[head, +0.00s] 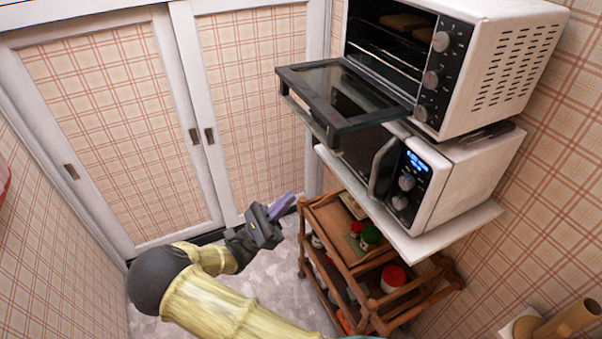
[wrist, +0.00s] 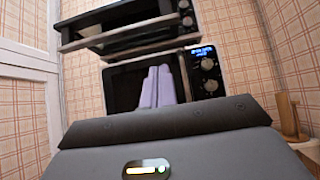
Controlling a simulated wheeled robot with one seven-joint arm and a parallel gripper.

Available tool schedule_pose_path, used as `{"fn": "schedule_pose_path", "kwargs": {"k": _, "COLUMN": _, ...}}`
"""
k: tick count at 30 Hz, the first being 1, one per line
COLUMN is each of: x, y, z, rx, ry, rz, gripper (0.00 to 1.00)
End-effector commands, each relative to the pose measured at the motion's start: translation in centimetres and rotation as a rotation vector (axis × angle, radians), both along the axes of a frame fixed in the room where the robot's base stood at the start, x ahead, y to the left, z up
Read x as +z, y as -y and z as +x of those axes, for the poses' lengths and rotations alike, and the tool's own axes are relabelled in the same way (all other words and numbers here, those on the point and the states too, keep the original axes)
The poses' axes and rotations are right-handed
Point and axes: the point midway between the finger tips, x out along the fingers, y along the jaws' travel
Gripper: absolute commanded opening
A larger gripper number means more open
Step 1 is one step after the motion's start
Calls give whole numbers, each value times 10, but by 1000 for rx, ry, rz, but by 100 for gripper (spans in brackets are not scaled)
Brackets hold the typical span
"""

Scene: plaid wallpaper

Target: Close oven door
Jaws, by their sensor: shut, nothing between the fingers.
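The white oven (head: 470,60) stands on top of the microwave at the upper right in the head view. Its glass door (head: 345,92) hangs down open, about level, sticking out to the left. In the wrist view the open door (wrist: 120,32) shows edge-on at the top, above the microwave. My gripper (head: 281,205) is shut and empty. It is below and to the left of the open door, well apart from it. Its purple fingers (wrist: 157,88) show side by side in front of the microwave in the wrist view.
A white microwave (head: 455,175) with a lit display stands on a white shelf (head: 420,232) under the oven. A wooden cart (head: 335,215) with jars is below the shelf. Sliding wardrobe doors (head: 110,130) are at the left. Food lies inside the oven. Floor space around my gripper is free.

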Motion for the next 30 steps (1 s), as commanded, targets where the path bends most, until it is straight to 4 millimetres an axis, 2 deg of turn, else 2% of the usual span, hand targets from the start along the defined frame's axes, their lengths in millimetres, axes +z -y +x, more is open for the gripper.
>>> {"fn": "schedule_pose_path", "kwargs": {"k": 18, "x": 71, "y": 65, "z": 27, "rx": -2, "ry": 0, "rz": 2, "gripper": 0}}
{"fn": "schedule_pose_path", "kwargs": {"k": 24, "x": 100, "y": 65, "z": 27, "rx": 2, "ry": 0, "rz": 2, "gripper": 0}}
{"fn": "schedule_pose_path", "kwargs": {"k": 30, "x": 106, "y": 66, "z": 27, "rx": 1, "ry": 0, "rz": 1, "gripper": 0}}
